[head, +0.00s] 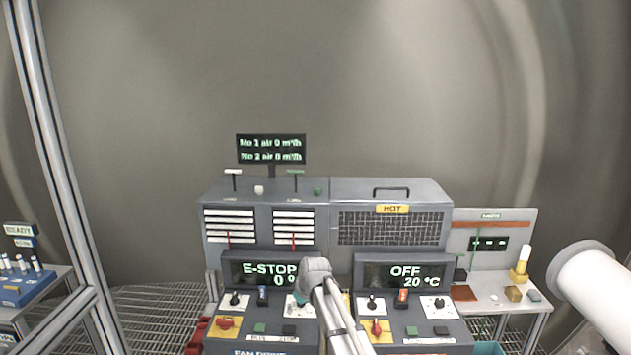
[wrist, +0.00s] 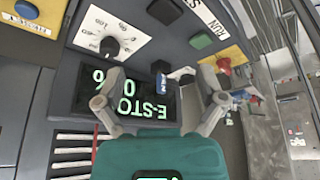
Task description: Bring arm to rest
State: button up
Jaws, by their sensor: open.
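My arm reaches up from the bottom of the head view, and its grey rounded part covers the right edge of the E-STOP display (head: 262,273). The fingers cannot be made out there. In the wrist view my gripper (wrist: 162,75) is open, its two grey fingers spread apart with nothing held between them. The fingers are in front of the fan drive panel. The E-STOP display (wrist: 130,108) shows upside down between and behind them, with a small blue switch (wrist: 160,80) near it. Whether a finger touches the panel cannot be told.
The OFF, 20 °C display (head: 404,275) stands right of the arm, below a grille marked HOT (head: 391,229). A side bench (head: 500,292) holds small blocks at right. A metal post (head: 52,150) and a blue tray (head: 25,290) are at left.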

jog(key=s+d+f+m+g+h+b, duration=0.1)
jog(key=s+d+f+m+b, duration=0.2)
jog(key=s+d+f+b, duration=0.2)
jog(key=s+d+f+m+g+h+b, duration=0.1)
jog(key=s+d+f+m+b, duration=0.2)
jog(key=s+d, duration=0.7)
jog(key=s+d+f+m+g+h+b, duration=0.1)
jog(key=s+d+f+m+b, duration=0.1)
jog(key=s+d+f+b, duration=0.5)
jog(key=s+f, duration=0.1)
jog(key=s, duration=0.3)
jog(key=shift+s+d+f+m, duration=0.2)
jog(key=shift+s+m, duration=0.05)
jog(key=shift+m, duration=0.15)
